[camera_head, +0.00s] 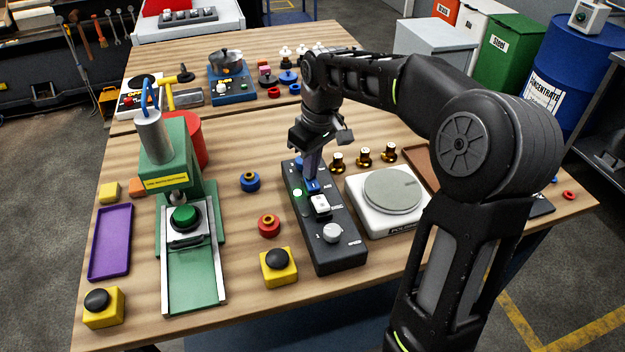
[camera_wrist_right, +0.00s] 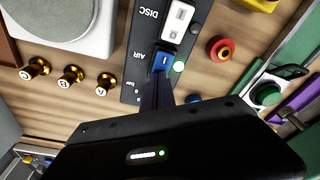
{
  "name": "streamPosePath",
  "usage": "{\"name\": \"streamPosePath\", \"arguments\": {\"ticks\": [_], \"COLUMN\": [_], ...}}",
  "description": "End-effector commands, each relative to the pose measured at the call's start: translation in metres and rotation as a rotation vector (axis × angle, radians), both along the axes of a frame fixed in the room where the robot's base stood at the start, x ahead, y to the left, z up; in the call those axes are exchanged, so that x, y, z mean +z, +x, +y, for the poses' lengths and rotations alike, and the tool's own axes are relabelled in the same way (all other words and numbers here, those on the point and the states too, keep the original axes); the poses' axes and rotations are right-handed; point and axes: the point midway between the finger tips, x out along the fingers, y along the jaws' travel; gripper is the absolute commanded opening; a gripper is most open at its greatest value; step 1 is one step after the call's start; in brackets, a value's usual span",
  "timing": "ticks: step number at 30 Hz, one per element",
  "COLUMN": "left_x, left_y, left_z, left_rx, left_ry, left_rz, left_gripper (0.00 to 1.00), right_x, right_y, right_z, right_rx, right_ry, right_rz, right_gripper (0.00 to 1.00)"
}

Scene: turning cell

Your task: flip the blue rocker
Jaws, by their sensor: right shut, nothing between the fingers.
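The blue rocker (camera_head: 312,187) sits on a black control box (camera_head: 337,258), above a white rocker (camera_head: 320,205). A lit green lamp (camera_head: 297,193) is beside it. My right gripper (camera_head: 311,176) is shut and empty, pointing down with its fingertips at the blue rocker. In the right wrist view the blue rocker (camera_wrist_right: 162,62) is marked "I" and lies just beyond the fingertips (camera_wrist_right: 160,80), below the "AIR" label. I cannot tell whether the tips touch it. The fingers hide part of the box behind the rocker. My left gripper is not in view.
A scale with a round plate (camera_head: 392,190) stands right of the box. Several brass weights (camera_head: 363,155) stand behind it. A red knob (camera_head: 268,224), a blue knob (camera_head: 250,181) and a yellow button box (camera_head: 279,267) lie left, near a green press (camera_head: 172,180).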

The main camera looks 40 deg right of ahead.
Motion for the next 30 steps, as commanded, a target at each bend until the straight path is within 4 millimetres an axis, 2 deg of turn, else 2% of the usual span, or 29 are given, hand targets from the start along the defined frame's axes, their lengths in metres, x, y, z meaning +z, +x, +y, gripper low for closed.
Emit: {"name": "streamPosePath", "arguments": {"ticks": [3,18,23,30], "left_x": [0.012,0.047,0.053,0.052], "left_y": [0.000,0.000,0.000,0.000], "left_z": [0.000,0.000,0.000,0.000], "left_rx": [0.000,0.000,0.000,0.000], "left_ry": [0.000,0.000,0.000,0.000], "left_rz": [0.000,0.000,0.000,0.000], "left_gripper": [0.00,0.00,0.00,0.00], "right_x": [0.015,0.059,0.066,0.066], "right_y": [0.000,0.001,0.001,0.001], "right_z": [0.000,0.000,0.000,0.000], "right_rx": [0.000,0.000,0.000,0.000], "right_ry": [-0.001,-0.001,0.000,-0.001], "right_rz": [-0.002,-0.006,-0.005,-0.005], "right_gripper": [0.00,0.00,0.00,0.00]}}
